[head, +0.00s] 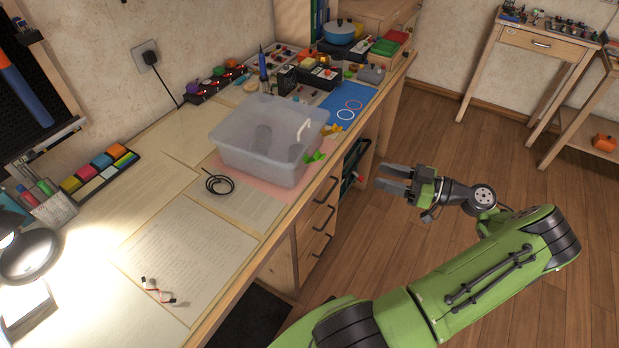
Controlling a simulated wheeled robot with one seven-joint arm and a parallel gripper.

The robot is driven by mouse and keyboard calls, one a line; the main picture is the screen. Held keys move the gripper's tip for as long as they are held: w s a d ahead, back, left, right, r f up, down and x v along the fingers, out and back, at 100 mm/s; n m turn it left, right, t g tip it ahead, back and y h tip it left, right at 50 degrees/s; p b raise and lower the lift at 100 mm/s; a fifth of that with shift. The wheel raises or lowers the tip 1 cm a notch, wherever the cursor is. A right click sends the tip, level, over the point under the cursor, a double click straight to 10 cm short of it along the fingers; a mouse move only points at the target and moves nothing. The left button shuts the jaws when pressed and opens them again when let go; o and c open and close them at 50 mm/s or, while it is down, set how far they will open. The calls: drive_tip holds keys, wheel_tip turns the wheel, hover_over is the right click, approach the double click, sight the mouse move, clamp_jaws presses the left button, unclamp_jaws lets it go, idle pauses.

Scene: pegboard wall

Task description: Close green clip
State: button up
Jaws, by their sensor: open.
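A small bright green clip (316,157) is at the right side of the translucent grey bin (240,156), near the desk's front edge. It is too small to tell whether the clip is open or closed. My gripper (378,179) is open and empty. It is off the desk's front edge, to the right of the clip and apart from it, with its fingers pointing left toward the desk.
The bin stands on a pink mat (290,192). A black cable coil (218,182) lies left of it. A blue mat with rings (347,106) and several small devices fill the desk's back. Drawers (318,218) line the desk front. Open floor lies right.

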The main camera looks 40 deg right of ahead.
sight(314, 157)
drive_tip(key=b+x, duration=0.2)
drive_tip(key=x, duration=1.2)
drive_tip(key=shift+w+t, duration=0.4)
drive_tip(key=shift+w, duration=0.1)
drive_tip(key=shift+d+r, duration=0.1)
drive_tip(key=shift+d, duration=0.05)
drive_tip(key=shift+c, duration=0.2)
clamp_jaws()
